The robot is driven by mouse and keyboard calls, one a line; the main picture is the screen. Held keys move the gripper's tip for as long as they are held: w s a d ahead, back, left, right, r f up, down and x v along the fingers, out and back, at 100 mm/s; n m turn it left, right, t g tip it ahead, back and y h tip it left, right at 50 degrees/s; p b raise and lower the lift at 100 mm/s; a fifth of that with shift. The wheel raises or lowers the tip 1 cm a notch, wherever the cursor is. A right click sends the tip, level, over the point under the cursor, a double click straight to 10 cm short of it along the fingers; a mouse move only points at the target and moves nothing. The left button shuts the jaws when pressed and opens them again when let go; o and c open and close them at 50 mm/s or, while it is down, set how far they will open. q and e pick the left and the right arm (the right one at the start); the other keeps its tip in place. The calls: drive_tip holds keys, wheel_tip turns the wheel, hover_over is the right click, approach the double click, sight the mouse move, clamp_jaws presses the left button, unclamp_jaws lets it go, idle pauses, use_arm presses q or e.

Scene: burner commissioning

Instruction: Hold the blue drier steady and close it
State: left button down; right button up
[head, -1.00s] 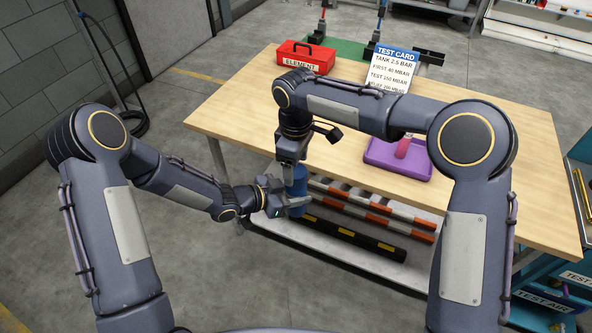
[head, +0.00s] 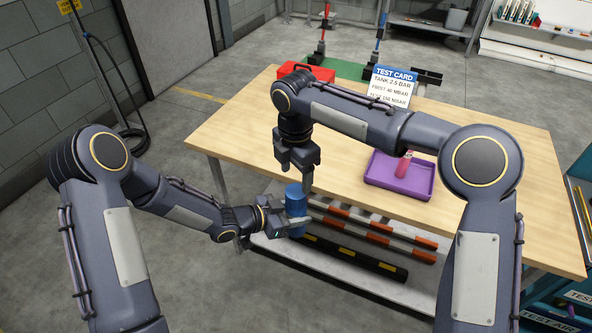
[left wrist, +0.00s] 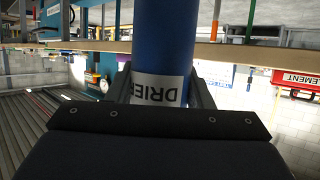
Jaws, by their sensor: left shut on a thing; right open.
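The blue drier (head: 295,199) is a blue cylinder held upright in front of the table's near edge. Its white label with the letters DRIE shows in the left wrist view (left wrist: 160,88). My left gripper (head: 291,222) is shut around the lower part of the drier. My right gripper (head: 303,182) is open, pointing down just above and beside the drier's top. One of its fingers reaches down at the drier's right side. Whether that finger touches the drier, I cannot tell. I cannot make out a separate cap on the drier.
The wooden table (head: 240,125) carries a purple tray (head: 377,180) with a pinkish-red object (head: 403,165), a red toolbox (head: 297,72) and a test card (head: 393,86). Red-and-white bars (head: 370,219) and a black-and-yellow bar (head: 350,258) lie on the lower shelf.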

sight(296, 191)
drive_tip(key=shift+r+n, duration=0.2)
drive_tip(key=shift+n, duration=0.6)
drive_tip(key=shift+f, duration=4.05)
drive_tip(key=c, duration=1)
drive_tip(key=m, duration=0.5)
drive_tip(key=o, duration=1.1)
